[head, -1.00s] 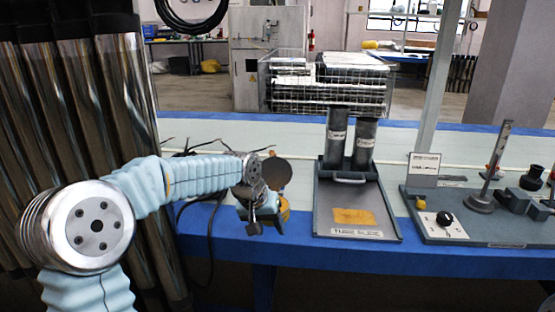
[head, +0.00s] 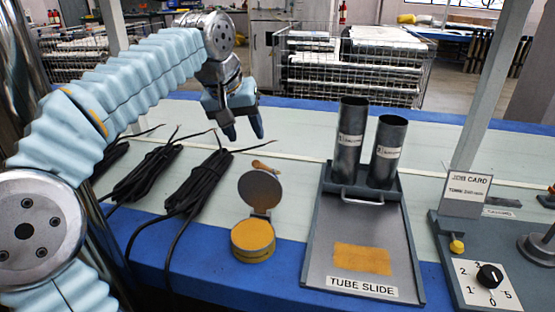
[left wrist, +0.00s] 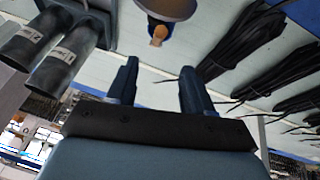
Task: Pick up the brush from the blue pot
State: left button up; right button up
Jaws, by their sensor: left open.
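A round yellow pot (head: 253,240) with a grey rim stands near the table's front edge, its round lid (head: 260,190) hinged up. A small orange-brown wooden piece (head: 263,166), perhaps the brush handle, shows just behind the lid's top; the rest is hidden. In the left wrist view an orange-brown piece (left wrist: 158,34) shows by the lid's disc (left wrist: 168,8), ahead of the fingers. My left gripper (head: 244,137) is open and empty, fingers down, above and behind the pot, apart from it. Its fingers also show in the left wrist view (left wrist: 158,75).
Black cable bundles (head: 195,183) lie left of the pot. The tube slide tray (head: 318,245) with two upright dark tubes (head: 350,145) stands right of it. A panel with a dial (head: 490,277) is farther right. A wire basket (head: 350,72) is behind.

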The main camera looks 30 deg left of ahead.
aim_at(261, 165)
pick_arm(q)
jog(key=b+x, duration=0.1)
jog(key=x, duration=0.7)
jog(key=shift+w, duration=0.1)
jog(key=b+x, duration=0.1)
jog(key=x, duration=0.4)
jog(key=shift+w+f, duration=0.15)
grip_shut()
